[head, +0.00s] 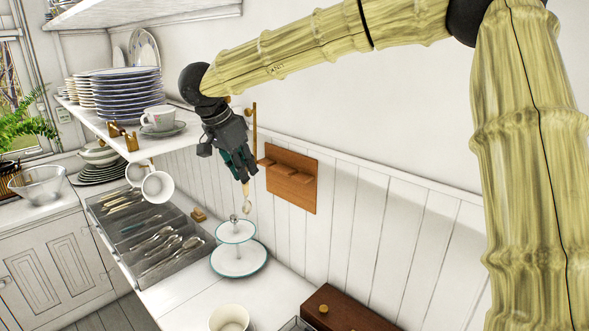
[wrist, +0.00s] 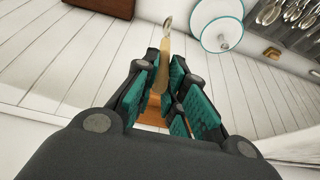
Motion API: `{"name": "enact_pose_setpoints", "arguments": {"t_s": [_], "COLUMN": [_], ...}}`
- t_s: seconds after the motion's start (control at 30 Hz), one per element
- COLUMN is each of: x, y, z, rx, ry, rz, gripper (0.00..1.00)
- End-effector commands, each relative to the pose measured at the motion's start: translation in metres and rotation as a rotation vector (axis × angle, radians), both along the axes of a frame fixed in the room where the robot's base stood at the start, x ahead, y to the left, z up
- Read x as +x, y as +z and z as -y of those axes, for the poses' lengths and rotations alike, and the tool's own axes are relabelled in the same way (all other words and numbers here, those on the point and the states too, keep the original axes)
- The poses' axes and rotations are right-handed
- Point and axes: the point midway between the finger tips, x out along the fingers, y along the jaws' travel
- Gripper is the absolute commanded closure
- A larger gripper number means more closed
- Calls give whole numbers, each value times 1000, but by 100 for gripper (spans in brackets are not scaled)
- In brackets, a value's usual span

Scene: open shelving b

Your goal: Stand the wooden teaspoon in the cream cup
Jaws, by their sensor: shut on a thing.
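My gripper (head: 241,171) is shut on the wooden teaspoon (head: 246,196). The spoon hangs below the fingers in the head view, roughly upright, its lower end above the two-tier stand. In the wrist view the spoon (wrist: 163,68) sticks out from between the green-padded fingers (wrist: 160,80), its far end paler. The part between the pads is partly hidden. A cream cup (head: 229,319) stands on the white counter at the bottom of the head view, cut by the frame edge. It is well below the gripper and apart from the spoon.
A two-tier stand (head: 238,259) stands between the cutlery tray (head: 150,236) and the cream cup. A wooden wall rack (head: 291,179) is right of the gripper. White mugs (head: 157,186) hang under the shelf, which holds plates (head: 125,90) and a cup. A dark wooden box (head: 345,312) is right of the cream cup.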

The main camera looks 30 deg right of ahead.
Motion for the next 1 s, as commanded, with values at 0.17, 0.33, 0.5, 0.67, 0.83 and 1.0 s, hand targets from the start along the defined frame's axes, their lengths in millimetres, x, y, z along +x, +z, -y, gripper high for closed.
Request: {"name": "enact_pose_setpoints", "arguments": {"t_s": [0.17,0.33,0.5,0.67,0.83,1.0], "x": [2,9,20,31,40,44], "y": [0,2,3,3,2,0], "z": [0,23,57,87,115,127], "rx": [0,1,0,1,0,0], "ry": [2,0,-1,-1,0,0], "rz": [0,1,0,0,1,0], "gripper": [100,100,100,100,100,100]}}
